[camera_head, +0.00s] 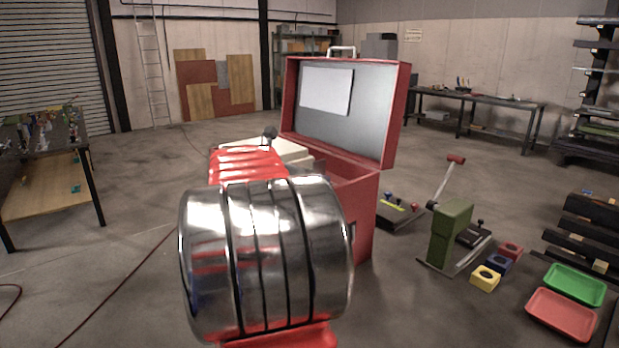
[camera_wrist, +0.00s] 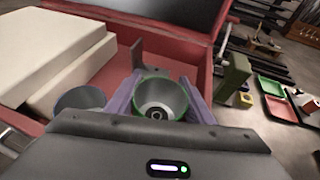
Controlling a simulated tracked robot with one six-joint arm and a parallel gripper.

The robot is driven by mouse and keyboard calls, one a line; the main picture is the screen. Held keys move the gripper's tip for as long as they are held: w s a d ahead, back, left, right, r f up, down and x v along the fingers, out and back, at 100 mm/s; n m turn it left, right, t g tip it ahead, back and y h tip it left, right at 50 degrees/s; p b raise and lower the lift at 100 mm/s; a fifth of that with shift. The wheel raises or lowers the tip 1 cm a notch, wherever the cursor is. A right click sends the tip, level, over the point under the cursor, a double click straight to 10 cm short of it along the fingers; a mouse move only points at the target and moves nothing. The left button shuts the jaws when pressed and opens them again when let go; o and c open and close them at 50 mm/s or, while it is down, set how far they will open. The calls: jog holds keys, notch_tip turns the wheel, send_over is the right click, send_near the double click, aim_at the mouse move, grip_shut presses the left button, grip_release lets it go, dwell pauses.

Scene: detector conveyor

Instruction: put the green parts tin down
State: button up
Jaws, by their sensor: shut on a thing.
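The green parts tin (camera_wrist: 150,84) shows in the wrist view as a round cup with a green rim and a grey inside, its open top facing the camera. My gripper (camera_wrist: 161,100) is shut on it, with one purplish finger on each side. The tin appears above or within the open red case (camera_wrist: 120,73), near its right side; I cannot tell whether its base touches anything. In the head view the red case (camera_head: 362,215) stands behind my arm, which hides the gripper and the tin.
Cream blocks (camera_wrist: 50,45) fill the case's left part in the wrist view. A grey round container (camera_wrist: 80,98) is left of the tin. The case's raised lid (camera_head: 375,105) stands at the back. A green-bodied press (camera_head: 450,232) and trays (camera_head: 562,315) lie right.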

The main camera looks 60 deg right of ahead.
jog(key=shift+f, duration=0.55)
jog(key=o, duration=1.1)
jog(key=shift+f, duration=0.25)
jog(key=shift+c, duration=0.2)
jog(key=shift+r, duration=0.5)
jog(key=v, duration=1.2)
jog(key=shift+a+r, duration=0.1)
jog(key=shift+r, duration=0.3)
